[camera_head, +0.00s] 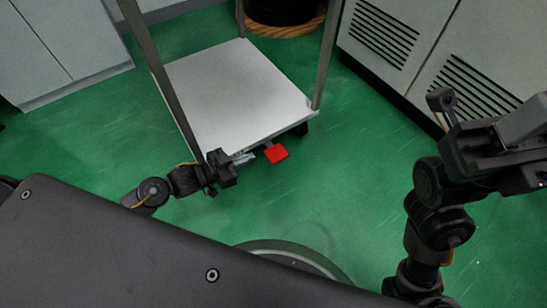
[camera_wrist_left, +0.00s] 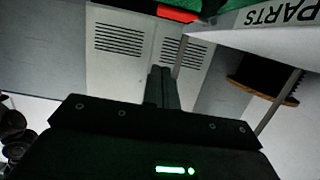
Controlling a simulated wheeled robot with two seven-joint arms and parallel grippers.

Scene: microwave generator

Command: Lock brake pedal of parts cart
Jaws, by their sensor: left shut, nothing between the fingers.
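The parts cart (camera_head: 235,85) has a white lower shelf and grey posts. Its red brake pedal (camera_head: 276,153) sticks out low at the shelf's front edge, close to a dark caster. My left gripper (camera_head: 250,157) is shut and empty, its tips just left of the pedal; I cannot tell whether they touch it. In the left wrist view the shut fingers (camera_wrist_left: 162,88) point up, with the red pedal (camera_wrist_left: 178,14) beyond them and the inverted "PARTS" label (camera_wrist_left: 285,12) on the cart. My right gripper (camera_head: 490,145) is at the right, its jaw state unclear.
Grey cabinets with vents (camera_head: 440,55) stand at the right, and a plain grey cabinet (camera_head: 60,50) at the upper left. A dark round object on a wooden base (camera_head: 290,24) is behind the cart. The green floor (camera_head: 340,190) in front and to the right is clear.

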